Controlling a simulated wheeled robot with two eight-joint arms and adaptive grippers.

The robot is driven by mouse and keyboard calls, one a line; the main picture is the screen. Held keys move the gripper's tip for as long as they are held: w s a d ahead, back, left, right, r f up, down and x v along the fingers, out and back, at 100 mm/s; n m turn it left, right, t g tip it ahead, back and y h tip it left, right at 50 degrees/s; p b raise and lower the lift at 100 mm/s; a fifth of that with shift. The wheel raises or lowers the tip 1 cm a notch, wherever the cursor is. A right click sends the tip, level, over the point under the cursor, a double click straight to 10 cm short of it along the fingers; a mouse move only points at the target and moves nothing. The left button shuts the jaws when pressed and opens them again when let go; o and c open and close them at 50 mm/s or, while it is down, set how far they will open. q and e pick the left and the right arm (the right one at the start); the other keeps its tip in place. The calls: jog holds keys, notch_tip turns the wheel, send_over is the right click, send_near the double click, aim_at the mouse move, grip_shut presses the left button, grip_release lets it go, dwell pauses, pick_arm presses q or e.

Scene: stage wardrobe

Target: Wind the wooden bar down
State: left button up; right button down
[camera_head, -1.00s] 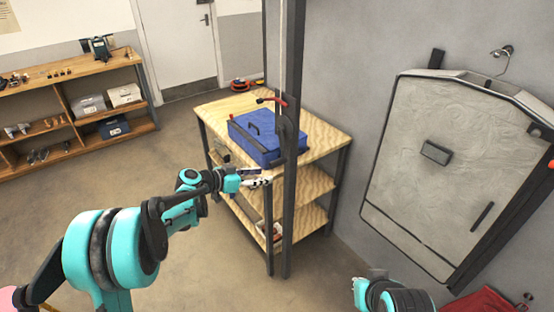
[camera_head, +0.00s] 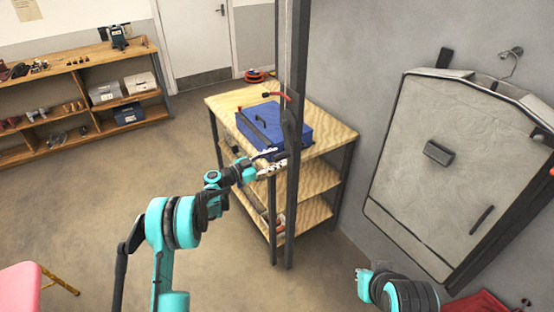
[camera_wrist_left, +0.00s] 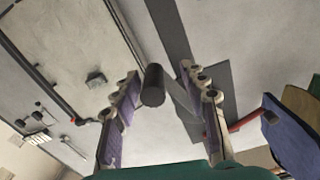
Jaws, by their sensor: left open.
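A dark upright post (camera_head: 294,60) carries a winch with a flat dark crank arm (camera_head: 291,128) hanging down and a red lever (camera_head: 279,96) above it. My left gripper (camera_head: 272,162) is open beside the lower end of the crank arm, in front of the table. In the left wrist view a dark cylindrical grip (camera_wrist_left: 153,85) stands between the two open fingers, with a gap on both sides. The red lever (camera_wrist_left: 246,122) shows there at the right. I cannot make out the wooden bar. My right arm shows at lower right, but its gripper does not.
A wooden shelf table (camera_head: 228,102) with a blue case (camera_head: 310,125) stands right behind the post. A grey wall panel (camera_head: 430,180) hangs at the right. A workbench (camera_head: 70,62) is at the back left, a pink seat (camera_head: 18,290) at lower left. The floor between is clear.

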pick_arm(q)
jog(key=shift+w+d, duration=0.3)
jog(key=shift+d, duration=0.05)
jog(key=shift+r, duration=0.1)
grip_shut()
jog(key=shift+r, duration=0.1)
